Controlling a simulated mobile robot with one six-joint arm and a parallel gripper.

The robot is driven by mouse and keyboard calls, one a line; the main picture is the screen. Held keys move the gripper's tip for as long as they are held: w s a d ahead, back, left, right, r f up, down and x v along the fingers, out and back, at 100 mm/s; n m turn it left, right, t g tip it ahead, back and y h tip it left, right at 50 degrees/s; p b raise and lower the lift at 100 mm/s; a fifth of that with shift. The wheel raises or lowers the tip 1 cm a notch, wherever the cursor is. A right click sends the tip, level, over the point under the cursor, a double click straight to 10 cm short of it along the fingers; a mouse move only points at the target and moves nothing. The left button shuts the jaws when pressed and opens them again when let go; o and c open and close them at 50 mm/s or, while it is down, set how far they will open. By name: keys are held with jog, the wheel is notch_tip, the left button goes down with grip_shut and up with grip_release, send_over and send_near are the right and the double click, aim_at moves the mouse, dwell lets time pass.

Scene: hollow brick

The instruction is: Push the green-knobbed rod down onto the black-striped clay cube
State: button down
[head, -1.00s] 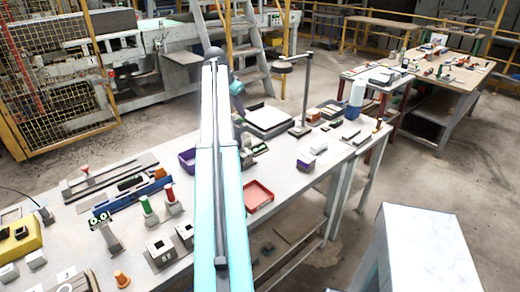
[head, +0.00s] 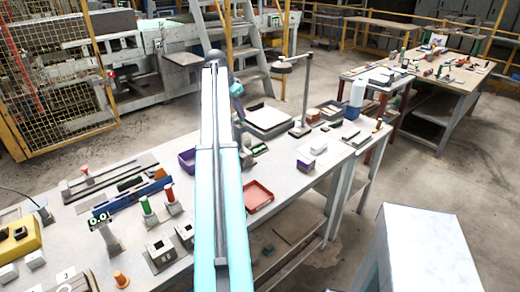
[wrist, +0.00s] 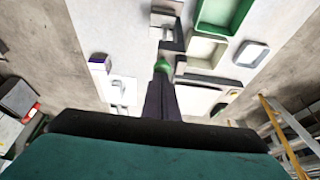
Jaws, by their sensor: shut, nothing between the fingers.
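In the wrist view, a green knob (wrist: 161,66) shows just past the tips of my gripper (wrist: 161,77). The dark fingers are together and hold nothing. The tips look close to the knob or on it; I cannot tell if they touch. The rod below the knob is hidden by the knob and fingers. I cannot make out the black-striped clay cube; it may be hidden beneath. In the head view, my own arm covers the gripper. A green-knobbed piece (head: 146,206) stands on the bench at the left, beside a red-knobbed piece (head: 170,194).
In the wrist view, a green tray (wrist: 240,12), a white-rimmed tray (wrist: 251,54) and a purple-and-white box (wrist: 98,66) lie around the knob. In the head view, a thin upright pole (head: 306,92) and a red tray (head: 258,197) stand right of my arm.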

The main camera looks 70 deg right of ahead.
jog(key=shift+r, duration=0.1)
notch_tip(320, 180, up, 7)
jog(key=p, duration=0.3)
dwell(0.9)
dwell(0.5)
